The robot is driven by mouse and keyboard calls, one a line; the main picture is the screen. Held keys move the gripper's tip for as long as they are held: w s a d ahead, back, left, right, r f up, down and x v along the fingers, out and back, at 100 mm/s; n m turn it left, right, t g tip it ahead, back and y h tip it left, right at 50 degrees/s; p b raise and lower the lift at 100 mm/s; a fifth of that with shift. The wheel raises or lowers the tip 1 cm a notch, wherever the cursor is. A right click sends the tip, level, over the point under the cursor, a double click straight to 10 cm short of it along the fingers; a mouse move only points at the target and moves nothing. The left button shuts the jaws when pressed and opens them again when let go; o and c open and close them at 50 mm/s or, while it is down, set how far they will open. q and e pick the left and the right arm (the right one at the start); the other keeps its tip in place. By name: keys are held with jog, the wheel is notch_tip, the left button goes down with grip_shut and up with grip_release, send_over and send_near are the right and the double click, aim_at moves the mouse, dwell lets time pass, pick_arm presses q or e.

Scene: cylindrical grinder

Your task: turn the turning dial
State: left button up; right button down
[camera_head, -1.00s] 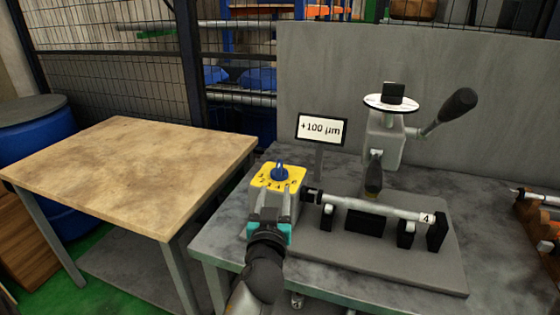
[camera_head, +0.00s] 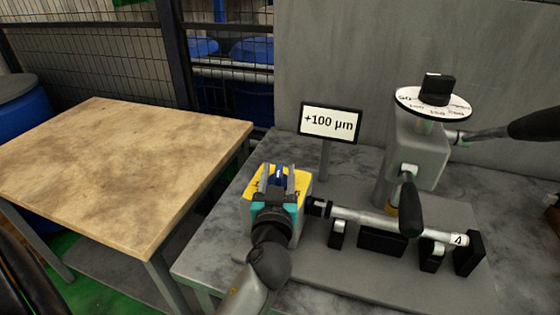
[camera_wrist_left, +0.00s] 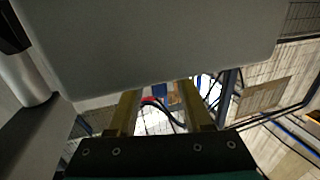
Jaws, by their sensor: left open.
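The blue turning dial (camera_head: 278,180) sits on the yellow numbered top (camera_head: 302,185) of a grey box on the grey table. My left gripper (camera_head: 278,175) is open, its two fingers pointing up and showing on either side of the dial in the head view. The gripper body covers the front of the box and part of the yellow top. I cannot tell whether the fingers touch the dial. In the left wrist view the open fingers (camera_wrist_left: 158,108) show with a large grey surface (camera_wrist_left: 160,45) above them; the dial does not show there.
A sign (camera_head: 330,123) reads +100 µm behind the box. A shaft (camera_head: 385,222) lies on black supports to the right. A grey stand with a white scale disc (camera_head: 407,101), black knob and handles rises behind it. A wooden table (camera_head: 120,170) stands left.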

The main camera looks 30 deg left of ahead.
pick_arm(q)
jog(key=shift+w+a, duration=0.1)
jog(key=shift+w, duration=0.05)
grip_shut()
dwell(0.4)
